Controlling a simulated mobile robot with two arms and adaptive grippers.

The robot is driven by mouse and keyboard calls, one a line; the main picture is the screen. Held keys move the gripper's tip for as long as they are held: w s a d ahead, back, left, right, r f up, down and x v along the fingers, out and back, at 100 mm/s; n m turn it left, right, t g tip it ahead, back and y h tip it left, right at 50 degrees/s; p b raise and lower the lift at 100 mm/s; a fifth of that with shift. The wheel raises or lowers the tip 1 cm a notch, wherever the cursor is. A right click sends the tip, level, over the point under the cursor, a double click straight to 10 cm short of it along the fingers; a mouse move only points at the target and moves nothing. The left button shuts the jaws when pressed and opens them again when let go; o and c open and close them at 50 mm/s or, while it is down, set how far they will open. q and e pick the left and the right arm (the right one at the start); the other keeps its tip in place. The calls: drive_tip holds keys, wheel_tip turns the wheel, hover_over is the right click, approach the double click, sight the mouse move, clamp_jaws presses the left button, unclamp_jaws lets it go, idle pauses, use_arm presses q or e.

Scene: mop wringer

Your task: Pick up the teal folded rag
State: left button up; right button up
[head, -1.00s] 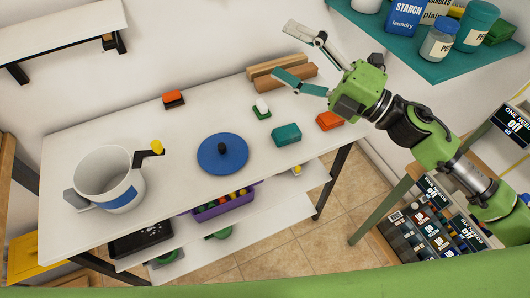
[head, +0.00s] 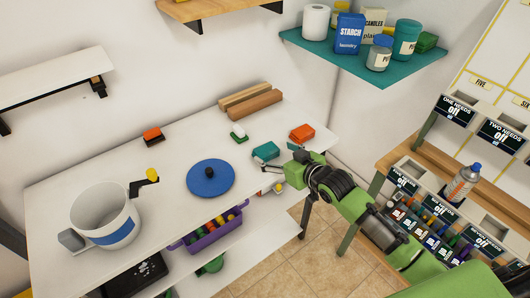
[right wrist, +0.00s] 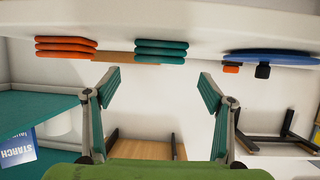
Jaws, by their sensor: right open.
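The teal folded rag (head: 265,150) lies on the white table near its front right edge, and shows as stacked teal layers in the right wrist view (right wrist: 161,50). My right gripper (right wrist: 160,88) is open and empty, its two fingers spread to either side of the rag's line in the wrist view, with a gap to the rag. In the head view my right gripper (head: 279,160) is at the table's front edge, close to the rag and partly overlapping it. My left gripper is not in view.
An orange folded rag (head: 302,132) lies right of the teal one, and a green-and-white brush (head: 239,134) to its left. A blue disc (head: 210,178) and a white bucket (head: 104,214) stand further left. Wooden blocks (head: 252,101) lie behind. A teal shelf (head: 350,62) hangs above.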

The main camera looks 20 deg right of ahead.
sight(266, 149)
drive_tip(key=shift+p+x, duration=0.35)
drive_tip(key=shift+x, duration=2.95)
drive_tip(key=shift+s+f, duration=0.1)
drive_tip(key=c, duration=1.1)
